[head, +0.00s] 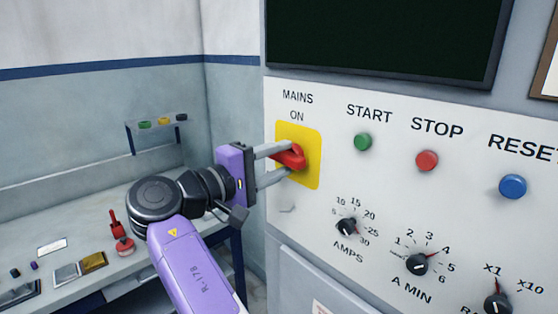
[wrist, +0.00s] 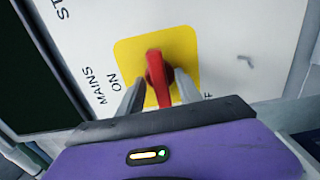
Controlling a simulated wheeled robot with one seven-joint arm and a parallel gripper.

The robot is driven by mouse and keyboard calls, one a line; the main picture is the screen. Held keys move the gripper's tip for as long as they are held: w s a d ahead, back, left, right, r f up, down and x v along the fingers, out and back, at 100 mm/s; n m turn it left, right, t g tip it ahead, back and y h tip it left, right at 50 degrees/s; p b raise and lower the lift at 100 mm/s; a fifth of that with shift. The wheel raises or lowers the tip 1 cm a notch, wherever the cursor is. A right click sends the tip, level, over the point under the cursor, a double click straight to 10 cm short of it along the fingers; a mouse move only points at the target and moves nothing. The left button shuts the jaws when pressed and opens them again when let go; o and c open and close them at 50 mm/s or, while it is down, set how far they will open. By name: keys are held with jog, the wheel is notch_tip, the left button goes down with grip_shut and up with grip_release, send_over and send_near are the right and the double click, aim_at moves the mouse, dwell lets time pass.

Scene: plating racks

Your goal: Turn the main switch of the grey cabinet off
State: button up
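The grey cabinet (head: 325,213) has a white panel. Its main switch is a red handle (head: 289,157) on a yellow plate (head: 312,175), below the words MAINS and ON. The handle and plate also show in the wrist view, the handle (wrist: 157,80) between the fingers and a lone F at the plate's right. My purple gripper (head: 279,160) is at the switch, one finger above the handle and one below. The fingers are apart with narrow gaps beside the handle, so it looks open around it. The fingers partly hide the plate, and the handle's exact angle is unclear.
Green START (head: 363,141), red STOP (head: 427,160) and blue RESET (head: 512,186) buttons lie to the right. Dials, including AMPS (head: 346,228), sit below them. A workbench (head: 85,217) with small items stands at the left; a dark screen (head: 380,40) is above.

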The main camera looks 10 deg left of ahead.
jog(key=b+v, duration=0.3)
jog(key=v, duration=0.4)
jog(key=shift+s+a, duration=0.25)
jog(key=shift+s, duration=0.1)
